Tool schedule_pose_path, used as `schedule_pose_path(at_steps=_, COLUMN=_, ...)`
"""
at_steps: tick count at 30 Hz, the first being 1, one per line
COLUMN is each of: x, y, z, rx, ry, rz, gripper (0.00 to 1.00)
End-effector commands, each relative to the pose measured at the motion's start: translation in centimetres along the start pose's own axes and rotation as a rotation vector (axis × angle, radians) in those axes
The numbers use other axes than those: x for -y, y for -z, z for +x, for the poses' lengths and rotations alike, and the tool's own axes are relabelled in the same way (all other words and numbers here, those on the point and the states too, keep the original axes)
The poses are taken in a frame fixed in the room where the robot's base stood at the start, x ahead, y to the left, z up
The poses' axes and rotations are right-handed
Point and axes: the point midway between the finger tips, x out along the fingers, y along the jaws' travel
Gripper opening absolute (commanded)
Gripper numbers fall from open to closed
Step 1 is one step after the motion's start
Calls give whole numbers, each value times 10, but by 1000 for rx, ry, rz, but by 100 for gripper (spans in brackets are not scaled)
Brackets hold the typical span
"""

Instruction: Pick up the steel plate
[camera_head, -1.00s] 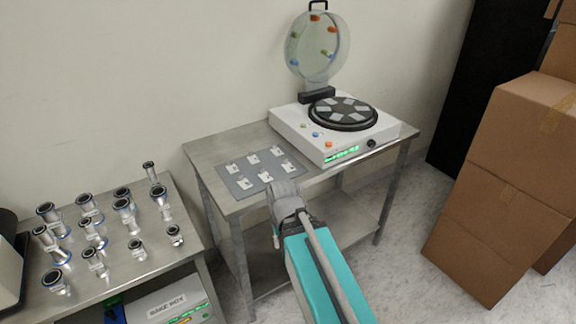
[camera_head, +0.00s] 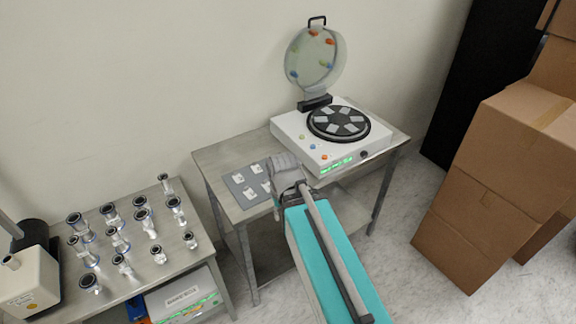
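A flat grey mat (camera_head: 237,188) lies on the metal table (camera_head: 212,160) and bears several small light plates, such as the plate (camera_head: 238,177) at its back left. I cannot tell which plate is the steel one. More grey plates (camera_head: 322,124) lie on the black round disc of the white machine. My gripper (camera_head: 283,165) is over the right part of the mat and hides some of the plates there. Its fingers are too small and turned away to tell whether they are open or hold anything.
The white machine (camera_head: 288,128) stands right of the mat, its round clear lid (camera_head: 316,58) raised. A left table (camera_head: 150,283) bears several metal fittings. Stacked cardboard boxes (camera_head: 480,203) stand at the right. A white device (camera_head: 25,280) is at the far left.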

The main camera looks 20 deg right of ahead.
Motion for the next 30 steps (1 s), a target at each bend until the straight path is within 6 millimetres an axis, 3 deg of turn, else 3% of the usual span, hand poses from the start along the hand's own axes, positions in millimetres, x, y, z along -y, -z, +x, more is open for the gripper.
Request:
schedule_pose_path(at_steps=1, x=0, y=0, z=-21, rx=0, ry=0, rz=0, gripper=40)
schedule_pose_path(at_steps=18, x=0, y=0, z=-133, rx=0, ry=-1, rz=0, gripper=40)
schedule_pose_path(at_steps=24, x=0, y=0, z=-162, rx=0, ry=-1, rz=1, gripper=40)
schedule_pose_path(at_steps=30, x=0, y=0, z=-175, rx=0, ry=-1, rz=1, gripper=40)
